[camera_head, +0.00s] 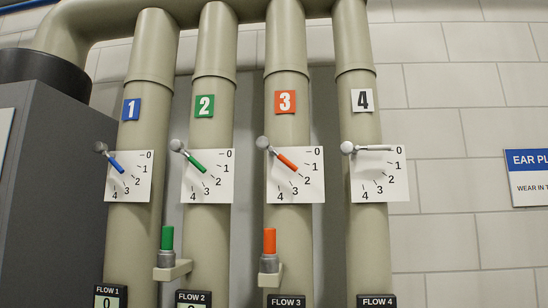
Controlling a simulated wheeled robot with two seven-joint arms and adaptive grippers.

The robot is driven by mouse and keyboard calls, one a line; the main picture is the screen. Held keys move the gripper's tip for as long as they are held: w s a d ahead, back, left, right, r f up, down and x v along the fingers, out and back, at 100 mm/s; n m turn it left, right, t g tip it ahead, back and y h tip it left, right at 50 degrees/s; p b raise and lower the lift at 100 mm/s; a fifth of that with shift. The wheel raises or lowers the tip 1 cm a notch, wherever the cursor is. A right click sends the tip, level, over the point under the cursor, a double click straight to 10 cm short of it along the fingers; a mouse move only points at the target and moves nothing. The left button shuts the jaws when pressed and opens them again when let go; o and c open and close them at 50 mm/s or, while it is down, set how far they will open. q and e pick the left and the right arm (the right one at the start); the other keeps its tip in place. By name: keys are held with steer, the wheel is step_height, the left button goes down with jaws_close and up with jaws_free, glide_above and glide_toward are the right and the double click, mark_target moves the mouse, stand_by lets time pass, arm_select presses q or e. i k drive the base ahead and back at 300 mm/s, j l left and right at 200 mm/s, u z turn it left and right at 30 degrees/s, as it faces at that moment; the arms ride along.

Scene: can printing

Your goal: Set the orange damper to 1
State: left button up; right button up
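The orange damper lever (287,161) is on the third pipe, under the orange "3" label (285,102). Its silver pivot knob (262,142) is at the upper left corner of a white dial plate (280,190) marked 0 to 4. The lever slants down to the right and points between 1 and 2, seemingly nearer 2. Neither of my grippers is in view.
Neighbouring pipes carry a blue lever (116,164), a green lever (195,164) and a white lever (373,148). Below, a green-topped fitting (167,238) and an orange-topped fitting (269,241) stand on brackets. A dark grey cabinet (55,200) is at left.

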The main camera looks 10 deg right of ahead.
mark_target(263, 144)
steer(key=j, duration=0.75)
steer(key=i+j, duration=0.15)
steer(key=j, duration=0.55)
